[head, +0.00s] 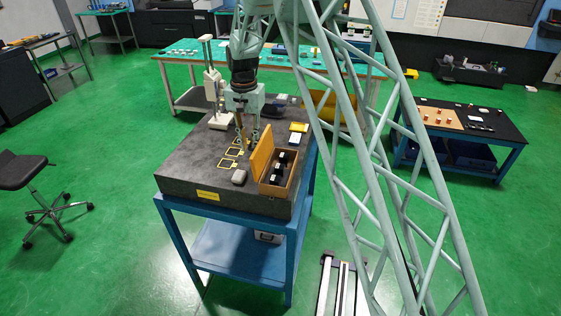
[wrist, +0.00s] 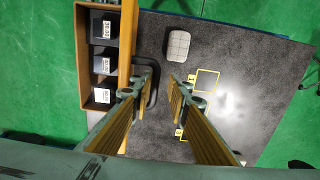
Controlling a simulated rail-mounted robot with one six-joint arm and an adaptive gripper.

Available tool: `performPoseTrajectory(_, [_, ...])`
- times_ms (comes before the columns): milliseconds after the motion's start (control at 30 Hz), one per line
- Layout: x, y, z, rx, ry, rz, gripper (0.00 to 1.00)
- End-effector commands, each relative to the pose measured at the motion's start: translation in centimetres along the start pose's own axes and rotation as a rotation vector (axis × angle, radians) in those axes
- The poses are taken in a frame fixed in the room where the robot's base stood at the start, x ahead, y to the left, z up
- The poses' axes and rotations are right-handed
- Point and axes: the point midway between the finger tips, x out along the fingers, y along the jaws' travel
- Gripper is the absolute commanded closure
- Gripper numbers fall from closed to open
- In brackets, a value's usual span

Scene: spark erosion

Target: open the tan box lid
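The tan box (head: 277,188) stands on the dark stone slab, and its inside with several black blocks shows. Its tan lid (head: 262,152) stands roughly upright along the box's left side. In the wrist view the box (wrist: 92,104) is at upper left, and the lid (wrist: 125,42) shows nearly edge-on as a tan strip. A dark handle (wrist: 153,82) sticks out from the lid's outer face. My gripper (head: 248,142) is open beside the lid. In the wrist view my gripper (wrist: 157,90) has its left finger by the lid and handle; contact cannot be told.
A grey rounded block (wrist: 178,44) lies on the slab (wrist: 225,60) near yellow marked squares (wrist: 206,82). A white column stand (head: 214,90) rises behind my gripper. A yellow-and-white item (head: 298,127) lies behind the box.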

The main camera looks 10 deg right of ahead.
Motion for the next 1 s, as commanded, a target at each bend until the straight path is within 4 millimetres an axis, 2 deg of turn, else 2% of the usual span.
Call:
performPoseTrajectory(33, [0.6, 0.2, 0.3, 0.0, -0.007, 0.005, 0.82])
performPoseTrajectory(400, [0.2, 0.2, 0.2, 0.001, -0.005, 0.004, 0.82])
performPoseTrajectory(1000, [-2.6, 0.2, 0.1, 0.001, -0.003, 0.003, 0.82])
